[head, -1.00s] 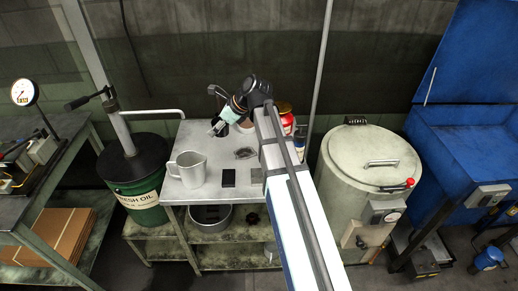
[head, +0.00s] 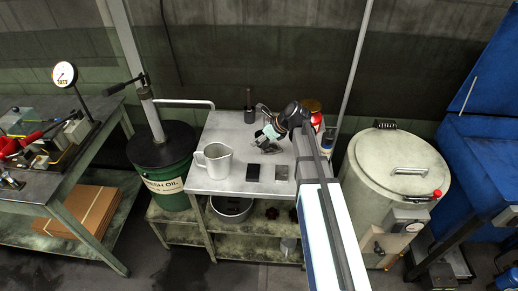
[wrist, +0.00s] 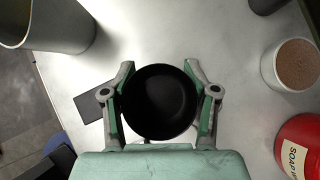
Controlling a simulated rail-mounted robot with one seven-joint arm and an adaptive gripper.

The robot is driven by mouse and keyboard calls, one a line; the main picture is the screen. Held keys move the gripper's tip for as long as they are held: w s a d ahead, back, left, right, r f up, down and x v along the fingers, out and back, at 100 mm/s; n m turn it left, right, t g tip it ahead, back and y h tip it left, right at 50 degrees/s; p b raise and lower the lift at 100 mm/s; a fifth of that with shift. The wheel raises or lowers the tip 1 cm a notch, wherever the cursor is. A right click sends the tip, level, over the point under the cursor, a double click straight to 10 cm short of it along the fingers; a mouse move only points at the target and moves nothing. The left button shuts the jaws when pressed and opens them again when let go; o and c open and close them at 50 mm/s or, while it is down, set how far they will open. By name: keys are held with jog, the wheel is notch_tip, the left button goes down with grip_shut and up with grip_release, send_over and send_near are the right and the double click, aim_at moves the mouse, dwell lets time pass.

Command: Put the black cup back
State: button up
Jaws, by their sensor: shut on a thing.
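The black cup (wrist: 159,101) is between the two fingers of my gripper (wrist: 160,98) in the wrist view. It is seen from above, with its round open mouth towards the camera and a dark inside. My gripper is shut on its sides. In the head view my gripper (head: 263,135) is over the back middle of the metal table (head: 226,182). The cup is not clearly visible there. The gap between cup and tabletop cannot be told.
A grey jug (head: 215,161) stands left on the table. A dark pot with a brown stick (head: 249,111) stands at the back. A black plate (head: 253,173) and grey plate (head: 281,173) lie in front. A red soap container (wrist: 300,146) and a brown-filled container (wrist: 290,66) stand right.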

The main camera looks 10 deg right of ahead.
aim_at(267, 145)
jog(key=shift+f+p, duration=0.5)
jog(key=shift+f, duration=2.95)
jog(key=shift+f, duration=0.15)
jog(key=o, duration=1.3)
jog(key=shift+o, duration=0.3)
jog(key=shift+b+v, duration=0.6)
jog(key=shift+v, duration=2.25)
